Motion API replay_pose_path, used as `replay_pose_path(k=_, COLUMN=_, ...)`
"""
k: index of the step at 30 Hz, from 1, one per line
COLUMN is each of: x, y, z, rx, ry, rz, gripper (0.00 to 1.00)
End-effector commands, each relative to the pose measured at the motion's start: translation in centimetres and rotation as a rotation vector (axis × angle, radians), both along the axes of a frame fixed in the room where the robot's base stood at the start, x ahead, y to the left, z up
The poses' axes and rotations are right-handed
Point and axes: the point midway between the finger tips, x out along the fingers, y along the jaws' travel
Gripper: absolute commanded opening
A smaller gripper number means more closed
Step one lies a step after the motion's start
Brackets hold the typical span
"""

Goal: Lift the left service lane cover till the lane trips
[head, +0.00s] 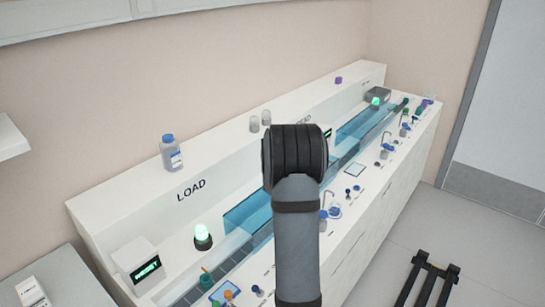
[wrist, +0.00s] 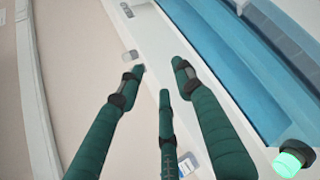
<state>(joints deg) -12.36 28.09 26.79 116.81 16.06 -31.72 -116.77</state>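The left lane cover (head: 247,212) is a see-through blue panel beside the LOAD end of the white bench, partly hidden behind my arm in the head view. A second blue cover (head: 368,122) lies further along to the right. The head view does not show the fingers.
A lit green lamp (head: 203,236) stands left of the left cover; another (head: 376,101) is at the far end. A display box (head: 135,262) is at the near left. A blue-capped bottle (head: 171,155) stands on the back ledge. Small tubes and knobs line the front edge.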

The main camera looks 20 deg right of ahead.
Motion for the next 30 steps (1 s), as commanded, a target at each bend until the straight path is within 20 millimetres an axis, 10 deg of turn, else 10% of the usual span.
replay_pose_path(k=8, x=0.7, y=-0.2, z=-0.3, rx=0.0, ry=0.0, rz=0.0, gripper=0.35)
replay_pose_path(k=30, x=10.0, y=-3.6, z=-5.2, rx=-0.002, ry=-0.001, rz=0.001, gripper=0.35)
